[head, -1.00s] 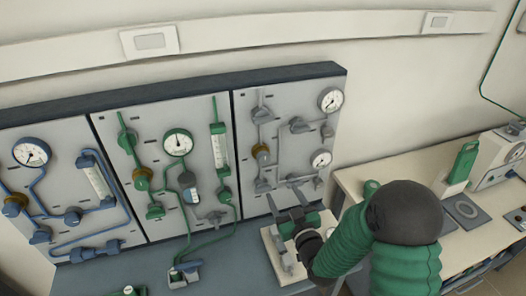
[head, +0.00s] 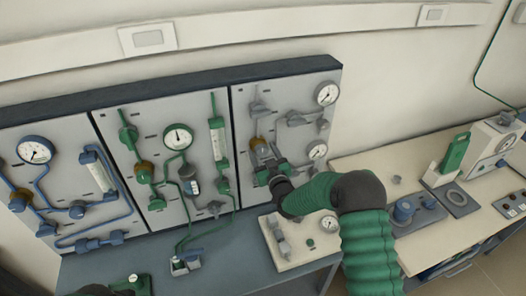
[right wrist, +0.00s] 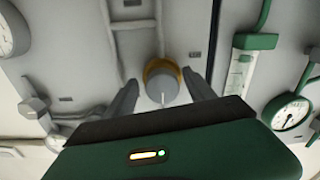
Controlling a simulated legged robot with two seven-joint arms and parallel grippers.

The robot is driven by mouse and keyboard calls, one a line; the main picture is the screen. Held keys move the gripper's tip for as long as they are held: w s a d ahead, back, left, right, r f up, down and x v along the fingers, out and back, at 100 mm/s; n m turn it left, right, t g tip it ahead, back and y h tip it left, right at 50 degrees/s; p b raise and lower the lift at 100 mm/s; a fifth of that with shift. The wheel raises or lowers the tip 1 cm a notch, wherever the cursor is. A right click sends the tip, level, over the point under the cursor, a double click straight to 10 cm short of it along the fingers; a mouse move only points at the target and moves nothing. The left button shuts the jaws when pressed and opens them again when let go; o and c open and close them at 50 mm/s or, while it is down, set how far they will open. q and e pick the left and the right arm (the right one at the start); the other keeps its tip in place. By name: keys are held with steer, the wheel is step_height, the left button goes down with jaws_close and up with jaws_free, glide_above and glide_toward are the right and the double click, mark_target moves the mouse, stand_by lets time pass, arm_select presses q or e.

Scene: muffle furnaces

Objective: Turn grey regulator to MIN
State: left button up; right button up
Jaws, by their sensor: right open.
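The grey regulator is a round grey knob with a brass-coloured ring on the right-hand grey panel. In the right wrist view its knob (right wrist: 165,88) faces me, with a thin pale mark line on its face. In the head view its brass ring (head: 256,143) shows just behind my right gripper (head: 264,153), which hides the knob. In the right wrist view the open fingers of my right gripper (right wrist: 162,82) stand on either side of the knob, with gaps showing; I see no contact. MIN lettering is not readable.
Grey pipes, valves and two gauges (head: 326,94) (head: 317,150) surround the regulator. Green-piped (head: 178,136) and blue-piped (head: 35,151) panels stand to the left. A pale base plate with fittings (head: 291,262) lies below my right arm. A cream bench is at right.

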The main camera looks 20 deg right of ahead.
steer(key=shift+a, duration=0.25)
steer(key=shift+c, duration=1.7)
steer(key=shift+d, duration=0.1)
steer(key=c, duration=1)
arm_select(q)
steer(key=shift+a, duration=0.15)
steer(key=shift+f, duration=0.2)
arm_select(e)
steer(key=shift+f, duration=0.1)
